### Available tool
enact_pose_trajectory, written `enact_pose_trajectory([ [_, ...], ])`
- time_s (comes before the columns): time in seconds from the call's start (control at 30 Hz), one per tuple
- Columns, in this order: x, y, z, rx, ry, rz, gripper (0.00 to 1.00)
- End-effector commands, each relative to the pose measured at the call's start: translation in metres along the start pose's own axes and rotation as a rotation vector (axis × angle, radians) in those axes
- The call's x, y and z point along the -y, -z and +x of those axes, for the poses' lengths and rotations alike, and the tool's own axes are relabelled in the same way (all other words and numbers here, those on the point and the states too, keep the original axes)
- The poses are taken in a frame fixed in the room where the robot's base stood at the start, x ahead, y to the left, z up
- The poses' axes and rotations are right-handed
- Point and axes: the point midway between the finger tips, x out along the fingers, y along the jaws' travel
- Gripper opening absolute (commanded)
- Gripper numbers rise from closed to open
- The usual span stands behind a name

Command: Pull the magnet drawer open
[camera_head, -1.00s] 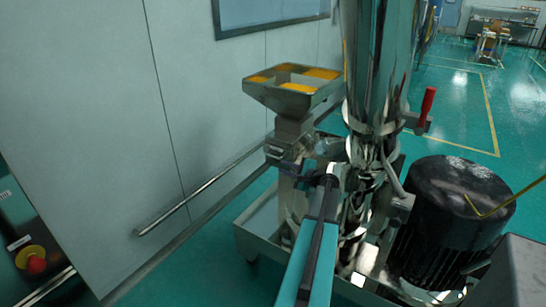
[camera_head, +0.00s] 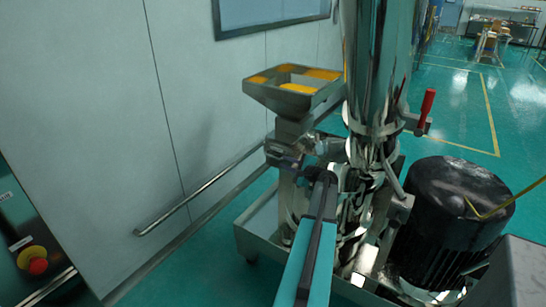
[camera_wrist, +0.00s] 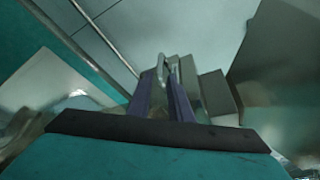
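The magnet drawer (camera_head: 282,152) is a small metal box in the feed housing under the hopper, left of the tall shiny column. In the wrist view its grey block (camera_wrist: 187,88) and a pale upright handle (camera_wrist: 161,70) lie straight ahead. My gripper (camera_head: 303,160) reaches to the drawer's front in the head view; its fingers are small and partly lost against the metal. In the wrist view the two purplish fingers of my gripper (camera_wrist: 163,84) stand either side of the handle. I cannot tell whether they press on it. The drawer looks seated in its housing.
A metal hopper (camera_head: 293,90) with yellow material sits above the drawer. A black motor (camera_head: 452,220) and a red-handled lever (camera_head: 427,105) stand on the right. A wall with a rail (camera_head: 200,190) runs along the left. Green floor lies between rail and machine base.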

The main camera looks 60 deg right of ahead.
Motion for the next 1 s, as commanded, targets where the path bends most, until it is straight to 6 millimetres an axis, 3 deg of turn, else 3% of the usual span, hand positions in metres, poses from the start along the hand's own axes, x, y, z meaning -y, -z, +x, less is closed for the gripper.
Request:
enact_pose_trajectory([
  [0.6,0.001,0.0,0.077,0.001,-0.001,0.0,0.19],
  [1.0,0.001,0.0,0.105,0.0,0.0,-0.001,0.19],
])
